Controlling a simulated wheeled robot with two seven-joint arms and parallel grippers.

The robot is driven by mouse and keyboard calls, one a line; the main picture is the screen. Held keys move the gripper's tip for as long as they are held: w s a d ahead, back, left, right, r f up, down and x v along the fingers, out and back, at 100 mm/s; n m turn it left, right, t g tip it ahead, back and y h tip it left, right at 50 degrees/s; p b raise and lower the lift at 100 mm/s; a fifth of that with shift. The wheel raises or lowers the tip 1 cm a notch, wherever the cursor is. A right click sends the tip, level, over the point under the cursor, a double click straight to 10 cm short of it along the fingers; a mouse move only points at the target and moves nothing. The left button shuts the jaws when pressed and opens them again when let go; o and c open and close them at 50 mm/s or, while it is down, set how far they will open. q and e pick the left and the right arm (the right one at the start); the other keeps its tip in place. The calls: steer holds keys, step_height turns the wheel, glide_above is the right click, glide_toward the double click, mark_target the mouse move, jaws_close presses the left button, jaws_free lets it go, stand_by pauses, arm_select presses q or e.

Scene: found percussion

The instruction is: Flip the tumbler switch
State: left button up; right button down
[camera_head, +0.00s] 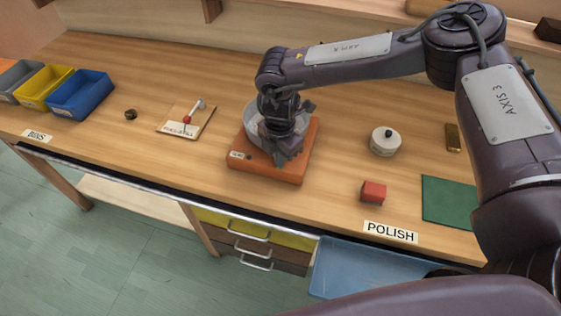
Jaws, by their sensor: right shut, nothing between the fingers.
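An orange box-shaped base (260,171) with a round grey bowl (252,122) on top stands at the middle of the bench. It looks like the tumbler. On its front left are a pale label and a small dark switch-like part (250,156), too small to read its position. My right gripper (287,160) is shut and empty, pointing down over the base near its front. It hides part of the bowl and the top of the base; I cannot tell whether it touches them. My left gripper is not in view.
A small board (173,117) with a lever and a dark ring (131,114) lie left. Blue (82,96) and yellow bins stand far left. A round white pot (384,142), red block (373,191) and green mat (448,203) are right. Bare wood lies between.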

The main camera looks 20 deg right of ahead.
steer(key=shift+s, duration=0.1)
steer(key=shift+r+p, duration=0.8)
steer(key=shift+p, duration=0.05)
steer(key=shift+r+p, duration=2)
steer(key=shift+r, duration=0.6)
